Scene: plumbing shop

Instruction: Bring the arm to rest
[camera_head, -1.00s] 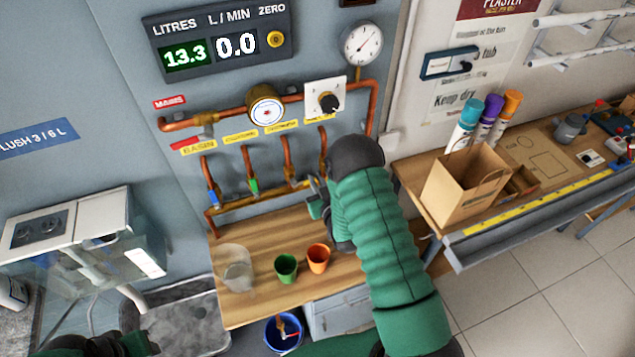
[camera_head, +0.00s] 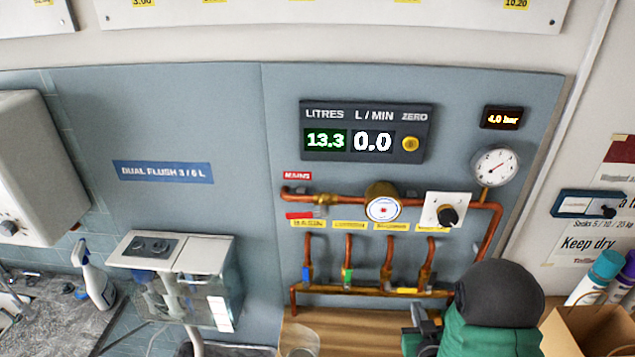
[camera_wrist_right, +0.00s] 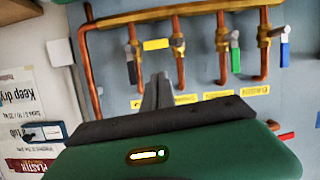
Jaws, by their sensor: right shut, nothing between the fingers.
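My right arm (camera_head: 490,315), with a green sleeve and a dark rounded cap, rises from the bottom edge at the right of the head view. My right gripper (camera_head: 423,318) is partly hidden at its left side, in front of the lower pipework. In the right wrist view the gripper's grey fingers (camera_wrist_right: 158,92) are together and empty, pointing at the copper pipes (camera_wrist_right: 180,65). I cannot tell the exact gap to the pipes. My left gripper is out of view.
The wall panel carries a meter display (camera_head: 367,131) reading 13.3 litres and 0.0 L/MIN, a pressure gauge (camera_head: 495,166) and copper pipes (camera_head: 350,290) with several coloured valves. A clear cistern (camera_head: 180,285) stands left.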

